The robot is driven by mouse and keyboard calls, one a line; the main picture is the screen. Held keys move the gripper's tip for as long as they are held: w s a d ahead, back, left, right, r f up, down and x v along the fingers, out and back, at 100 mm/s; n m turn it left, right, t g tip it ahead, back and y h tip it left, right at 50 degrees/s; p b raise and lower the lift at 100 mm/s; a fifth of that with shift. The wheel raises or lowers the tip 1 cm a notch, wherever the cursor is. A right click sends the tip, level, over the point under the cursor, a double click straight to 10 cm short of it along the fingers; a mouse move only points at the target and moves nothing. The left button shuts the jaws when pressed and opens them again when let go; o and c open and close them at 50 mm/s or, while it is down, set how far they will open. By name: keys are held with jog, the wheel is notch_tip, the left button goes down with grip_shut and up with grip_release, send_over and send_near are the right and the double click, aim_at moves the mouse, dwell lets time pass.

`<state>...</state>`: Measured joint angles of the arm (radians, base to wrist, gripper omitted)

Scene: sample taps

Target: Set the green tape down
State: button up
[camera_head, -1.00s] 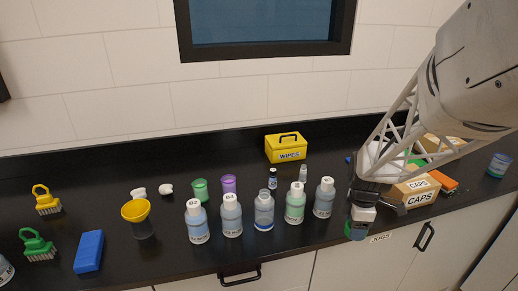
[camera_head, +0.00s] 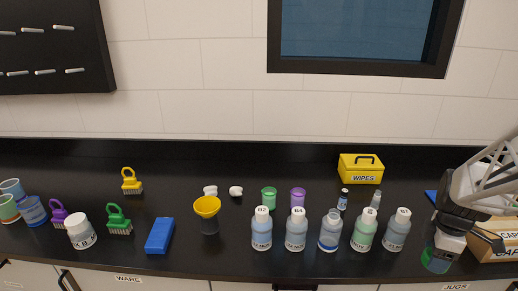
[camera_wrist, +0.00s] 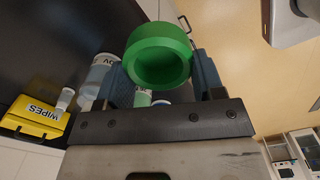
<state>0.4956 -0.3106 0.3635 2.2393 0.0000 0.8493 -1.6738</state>
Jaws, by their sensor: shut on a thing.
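The green tape (camera_wrist: 158,38) is a thick green ring with a hollow middle. In the wrist view it sits between the two fingers of my gripper (camera_wrist: 160,75), which is shut on it. In the head view my gripper (camera_head: 440,250) is at the lower right, pointing down, with the green tape (camera_head: 434,262) at its tip near the counter's front edge. I cannot tell in that view whether the tape touches anything below it.
Several labelled bottles (camera_head: 396,232) stand in a row left of my gripper. A caps box (camera_head: 498,243) is close on its right. The yellow wipes box (camera_head: 361,170) is behind. A blue block (camera_head: 160,236), brushes and cups are further left. Bare counter (camera_head: 300,268) runs along the front.

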notch_tip(320, 180, up, 6)
jog(key=shift+w+a, duration=0.1)
jog(key=shift+w, duration=0.05)
jog(key=w+a+r+n, duration=0.1)
jog(key=w+a+n, duration=0.1)
jog(key=w+a, duration=0.5)
jog(key=w+a+r+n, duration=0.2)
jog(key=w+a, duration=0.3)
jog(key=w, duration=0.5)
jog(key=w+a+n, duration=0.3)
jog(key=w+a, duration=0.4)
jog(key=a, duration=0.6)
jog(key=w+a+n, duration=0.2)
jog(key=w+a, duration=0.5)
jog(key=a, duration=0.6)
jog(key=a+n, duration=0.5)
jog(key=a, duration=2.5)
jog(key=s+a+f+n, duration=0.1)
jog(key=s+a, duration=0.2)
jog(key=a, duration=0.6)
jog(key=s+a+f+n, duration=0.1)
jog(key=s+a+n, duration=0.15)
jog(key=a, duration=0.65)
jog(key=s+a+f, duration=0.1)
jog(key=s+a, duration=0.3)
jog(key=a, duration=0.5)
jog(key=f, duration=0.5)
jog(key=shift+s+a+f, duration=0.1)
jog(key=shift+s+a, duration=0.05)
jog(key=shift+a, duration=0.2)
